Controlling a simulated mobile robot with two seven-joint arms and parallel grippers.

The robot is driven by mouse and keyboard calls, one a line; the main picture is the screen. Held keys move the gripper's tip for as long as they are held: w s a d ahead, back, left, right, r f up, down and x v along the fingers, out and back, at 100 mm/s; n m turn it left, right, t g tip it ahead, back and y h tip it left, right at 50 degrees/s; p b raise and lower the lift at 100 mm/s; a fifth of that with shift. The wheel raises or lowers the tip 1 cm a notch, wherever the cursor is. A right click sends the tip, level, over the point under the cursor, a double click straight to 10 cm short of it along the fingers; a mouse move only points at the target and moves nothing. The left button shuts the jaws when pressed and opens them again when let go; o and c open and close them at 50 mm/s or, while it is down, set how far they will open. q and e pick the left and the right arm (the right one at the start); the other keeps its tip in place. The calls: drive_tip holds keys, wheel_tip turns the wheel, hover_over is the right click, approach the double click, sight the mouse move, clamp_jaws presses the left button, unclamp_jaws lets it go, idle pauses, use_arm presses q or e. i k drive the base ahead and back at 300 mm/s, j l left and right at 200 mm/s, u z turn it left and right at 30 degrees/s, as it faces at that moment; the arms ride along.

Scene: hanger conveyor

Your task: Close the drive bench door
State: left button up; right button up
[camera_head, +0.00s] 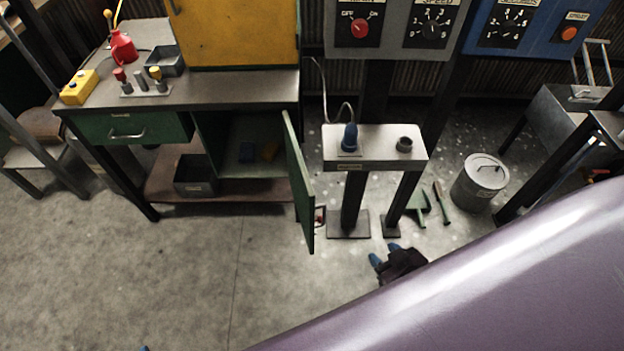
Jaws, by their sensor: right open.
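The drive bench (225,92) stands at the upper left, with an open cabinet under its right side. Its green door (302,190) is hinged at the cabinet's right side and stands wide open, seen nearly edge-on. A small red part, perhaps the handle (320,215), shows on the door's right-hand face. My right gripper (385,254) is to the right of the door's lower end and apart from it. Its blue fingertips are spread and empty. At the bottom edge only a small blue tip shows, likely of my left gripper (145,349); the rest is out of frame.
A post stand with a white top (375,146) stands close to the right of the door. The floor (220,265) left of the door is clear.

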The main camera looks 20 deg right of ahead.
sight(302, 186)
drive_tip(key=l+u, duration=0.15)
drive_tip(key=l, duration=0.7)
drive_tip(key=i+l+u, duration=0.1)
drive_tip(key=l, duration=0.55)
drive_tip(key=k, duration=0.55)
drive_tip(key=i+l+u, duration=0.2)
drive_tip(key=k+l, duration=0.05)
drive_tip(key=k, duration=0.05)
